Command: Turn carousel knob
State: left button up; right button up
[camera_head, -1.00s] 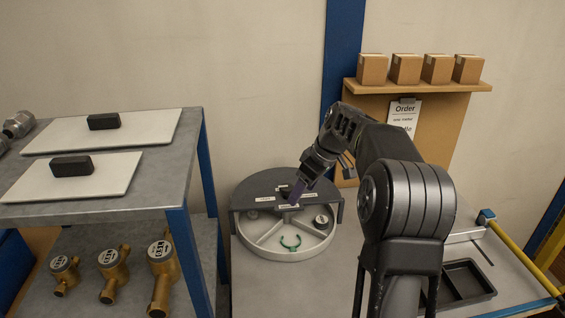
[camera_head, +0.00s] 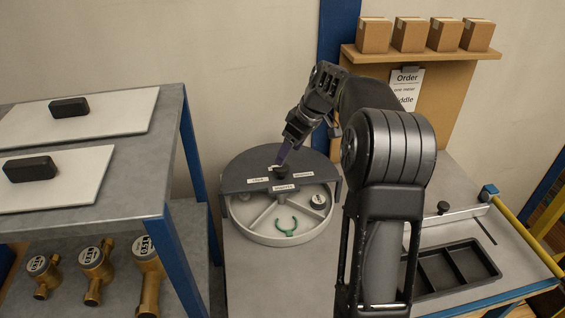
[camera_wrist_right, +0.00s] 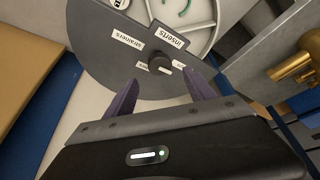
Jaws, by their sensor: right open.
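The carousel (camera_head: 242,178) stands on the bench in the head view, a round grey tray with a dark half cover and a black knob (camera_head: 282,172) at its middle. In the right wrist view the knob (camera_wrist_right: 160,64) lies ahead of and between the two purple fingertips. My right gripper (camera_head: 283,155) is open, empty and above the knob, tilted downward; its fingers also show in the right wrist view (camera_wrist_right: 163,90). I cannot tell whether a finger touches the knob. A green clip-shaped part (camera_head: 286,228) lies in an open compartment. My left gripper is not in view.
A grey shelf table (camera_head: 150,185) with white boards and black blocks stands at left, brass meters (camera_head: 95,262) below it. A black divided tray (camera_head: 455,270) lies at right. Cardboard boxes (camera_head: 410,34) sit on a shelf behind. My right arm crosses the bench.

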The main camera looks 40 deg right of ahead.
aim_at(283, 167)
jog(key=p+x, duration=0.1)
jog(key=x, duration=0.5)
jog(key=shift+w+f, duration=0.15)
jog(key=shift+f, duration=0.1)
jog(key=shift+c, duration=0.5)
jog(key=c, duration=1.2)
